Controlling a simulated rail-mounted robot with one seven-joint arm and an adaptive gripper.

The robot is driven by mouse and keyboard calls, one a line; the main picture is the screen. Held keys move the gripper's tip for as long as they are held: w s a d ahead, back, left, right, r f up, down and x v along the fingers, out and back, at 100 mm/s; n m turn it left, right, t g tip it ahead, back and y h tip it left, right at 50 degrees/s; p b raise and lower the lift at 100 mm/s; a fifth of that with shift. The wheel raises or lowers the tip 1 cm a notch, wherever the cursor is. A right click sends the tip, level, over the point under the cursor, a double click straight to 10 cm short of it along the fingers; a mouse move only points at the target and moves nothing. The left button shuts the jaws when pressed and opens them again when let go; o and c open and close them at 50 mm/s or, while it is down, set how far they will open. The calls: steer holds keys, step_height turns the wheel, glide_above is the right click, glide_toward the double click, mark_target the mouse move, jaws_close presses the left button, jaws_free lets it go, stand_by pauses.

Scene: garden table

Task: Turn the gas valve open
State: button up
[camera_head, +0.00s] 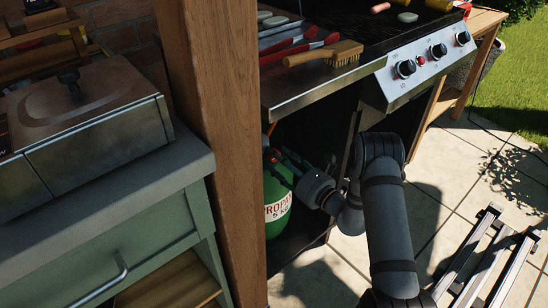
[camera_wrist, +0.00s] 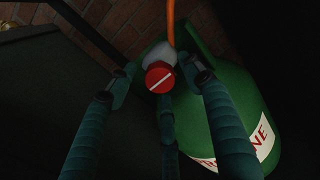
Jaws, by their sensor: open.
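The gas valve is a round red knob (camera_wrist: 160,77) with a white line across it, seen in the wrist view. It sits in front of a grey fitting (camera_wrist: 160,53) at the top of the green propane bottle (camera_wrist: 215,110). The bottle (camera_head: 277,200) also shows in the head view, inside the grill cabinet. My gripper (camera_wrist: 158,85) is open, with one finger to the left of the knob and one to the right. I cannot tell whether either finger touches the knob. In the head view my gripper (camera_head: 288,172) reaches into the cabinet beside the bottle, and the knob is not clearly visible.
An orange hose (camera_wrist: 171,25) rises from the fitting. The wooden post (camera_head: 217,130) stands left of the cabinet opening, and the grill's control panel (camera_head: 420,68) overhangs my arm. A brush (camera_head: 325,54) lies on the side shelf.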

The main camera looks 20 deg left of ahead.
steer(key=shift+x, duration=1)
steer(key=shift+c, duration=1.4)
steer(key=c, duration=0.9)
